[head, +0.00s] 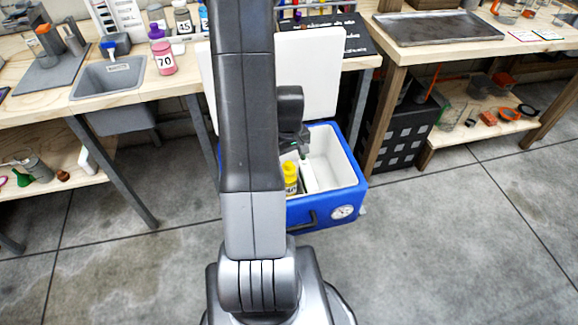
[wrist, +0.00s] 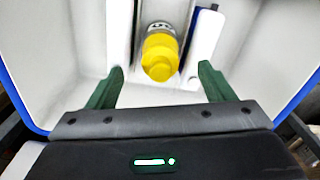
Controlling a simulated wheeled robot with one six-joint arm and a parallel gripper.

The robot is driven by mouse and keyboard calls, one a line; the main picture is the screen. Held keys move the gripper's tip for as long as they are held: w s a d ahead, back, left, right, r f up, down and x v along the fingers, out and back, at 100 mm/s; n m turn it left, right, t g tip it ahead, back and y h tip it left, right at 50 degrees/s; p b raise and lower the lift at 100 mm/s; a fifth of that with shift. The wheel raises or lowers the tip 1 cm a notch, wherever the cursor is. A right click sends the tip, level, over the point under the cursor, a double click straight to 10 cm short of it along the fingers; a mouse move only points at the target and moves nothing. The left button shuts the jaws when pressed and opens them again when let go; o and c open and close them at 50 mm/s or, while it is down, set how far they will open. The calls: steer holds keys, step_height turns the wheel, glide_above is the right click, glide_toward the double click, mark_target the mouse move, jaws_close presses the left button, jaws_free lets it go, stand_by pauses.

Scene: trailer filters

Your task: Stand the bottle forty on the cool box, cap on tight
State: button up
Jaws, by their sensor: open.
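The blue cool box (head: 328,210) stands on the floor with its white lid (head: 312,75) raised. A yellow bottle (head: 290,178) stands inside it, partly hidden by my arm. In the wrist view the bottle's yellow cap (wrist: 160,58) is on, but I cannot tell how tight; the label is only partly visible and I cannot read its number for sure. My gripper (wrist: 161,70) is open over the box, its green fingers on either side of the cap's near side, apart from it. White slabs stand left (wrist: 120,35) and right (wrist: 205,45) of the bottle.
A pink bottle marked 70 (head: 164,58) and a bottle marked 45 (head: 183,18) stand on the left bench beside a grey sink (head: 108,78). A metal tray (head: 437,28) lies on the right bench. A black crate (head: 405,135) stands right of the box. The front floor is clear.

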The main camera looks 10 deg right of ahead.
mark_target(289, 170)
step_height(289, 170, up, 6)
steer(key=shift+r+p, duration=0.1)
steer(key=shift+p, duration=0.35)
step_height(289, 170, down, 13)
steer(key=b, duration=0.3)
steer(key=shift+r+p, duration=0.45)
steer(key=shift+r, duration=0.75)
